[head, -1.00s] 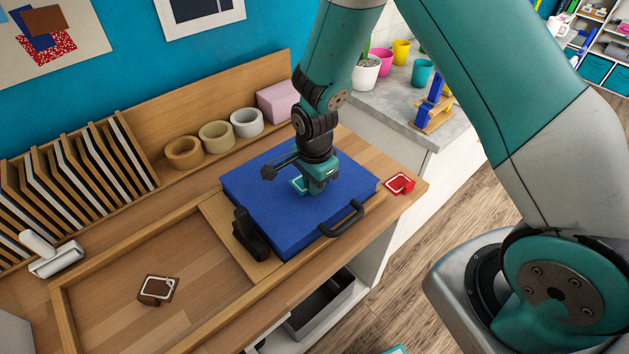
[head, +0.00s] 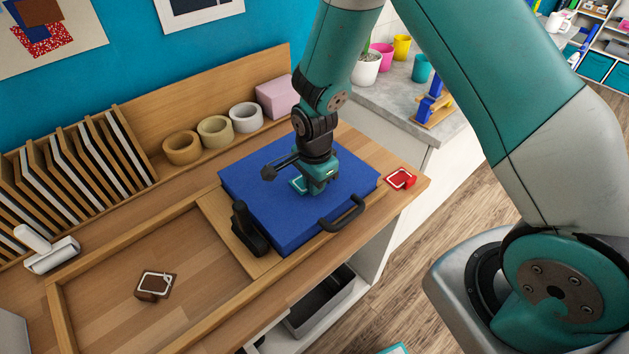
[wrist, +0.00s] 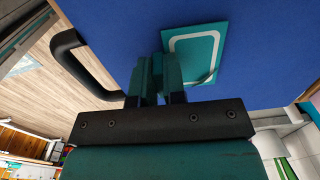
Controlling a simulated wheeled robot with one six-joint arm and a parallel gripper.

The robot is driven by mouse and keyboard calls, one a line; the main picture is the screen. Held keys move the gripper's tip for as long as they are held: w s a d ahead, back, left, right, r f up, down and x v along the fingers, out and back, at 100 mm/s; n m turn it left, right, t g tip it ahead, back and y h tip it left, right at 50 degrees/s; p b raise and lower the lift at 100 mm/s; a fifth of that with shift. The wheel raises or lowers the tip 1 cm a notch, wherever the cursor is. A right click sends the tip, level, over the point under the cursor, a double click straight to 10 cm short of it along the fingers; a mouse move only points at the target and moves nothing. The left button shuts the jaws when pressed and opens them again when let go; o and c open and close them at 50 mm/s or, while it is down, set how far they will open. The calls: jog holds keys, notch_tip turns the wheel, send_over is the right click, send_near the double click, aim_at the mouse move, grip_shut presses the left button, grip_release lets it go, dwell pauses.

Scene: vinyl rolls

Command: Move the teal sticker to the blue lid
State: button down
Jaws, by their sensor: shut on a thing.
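The blue lid (head: 290,226) lies flat on the wooden bench, with a black handle (head: 342,214) on its front edge. The teal sticker (wrist: 196,52), a flat square with a pale outline, is against the blue surface in the wrist view. In the head view the sticker (head: 297,184) shows only at the left of my gripper, which hides the rest. My gripper (wrist: 158,72) is shut on the sticker's near edge, just over the lid. I cannot tell whether the sticker lies fully flat on the lid.
A red sticker (head: 402,178) lies right of the lid. A brown piece (head: 155,285) lies in the wooden tray area at left. A black block (head: 250,230) stands at the lid's left edge. Several tape rolls (head: 215,131) and a pink block (head: 278,97) stand behind.

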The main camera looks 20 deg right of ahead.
jog(key=shift+f, duration=0.2)
dwell(0.4)
grip_release()
dwell(0.5)
jog(key=shift+r, duration=0.15)
jog(key=shift+r+p, duration=3.35)
jog(key=shift+r, duration=1.05)
